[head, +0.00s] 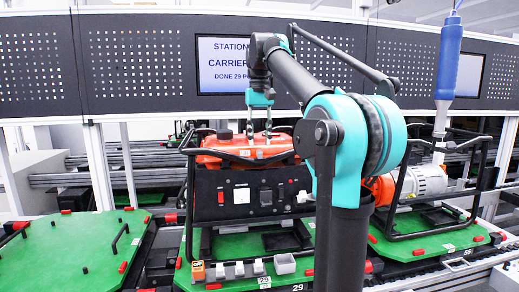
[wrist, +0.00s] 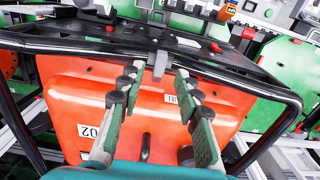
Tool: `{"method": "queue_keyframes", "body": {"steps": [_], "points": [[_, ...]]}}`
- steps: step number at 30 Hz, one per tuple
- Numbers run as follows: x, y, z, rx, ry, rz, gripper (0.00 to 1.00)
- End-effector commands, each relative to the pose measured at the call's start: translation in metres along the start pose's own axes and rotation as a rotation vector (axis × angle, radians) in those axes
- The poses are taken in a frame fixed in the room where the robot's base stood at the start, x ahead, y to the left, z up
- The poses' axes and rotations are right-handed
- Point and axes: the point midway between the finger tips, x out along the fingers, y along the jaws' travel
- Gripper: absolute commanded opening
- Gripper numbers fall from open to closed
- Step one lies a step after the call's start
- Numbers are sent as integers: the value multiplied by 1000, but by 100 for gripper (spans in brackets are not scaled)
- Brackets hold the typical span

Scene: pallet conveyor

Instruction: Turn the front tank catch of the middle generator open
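The middle generator has a red tank (head: 232,148) above a black front panel (head: 222,195), inside a black tube frame. The tank (wrist: 75,100) fills much of the wrist view. A small grey catch (wrist: 160,65) stands at the tank's front edge, near the frame bar. My gripper (wrist: 159,72) is open, pointing down over the tank, with one fingertip on each side of the catch. Gaps show between the fingertips and the catch. In the head view my gripper (head: 259,141) is above the tank; the catch is not clear there.
The frame's black front bar (wrist: 95,47) runs close to the fingertips. A green pallet (head: 70,250) lies left. Another generator (head: 425,180) stands right, with a blue hanging tool (head: 449,60) above it.

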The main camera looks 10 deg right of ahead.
Motion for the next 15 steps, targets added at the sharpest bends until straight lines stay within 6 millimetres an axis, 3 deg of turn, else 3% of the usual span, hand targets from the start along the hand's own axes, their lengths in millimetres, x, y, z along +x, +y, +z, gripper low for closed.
{"method": "queue_keyframes", "body": {"steps": [6,15], "points": [[28,0,0,0,0,0,34],[38,0,0,0,0,0,34]]}}
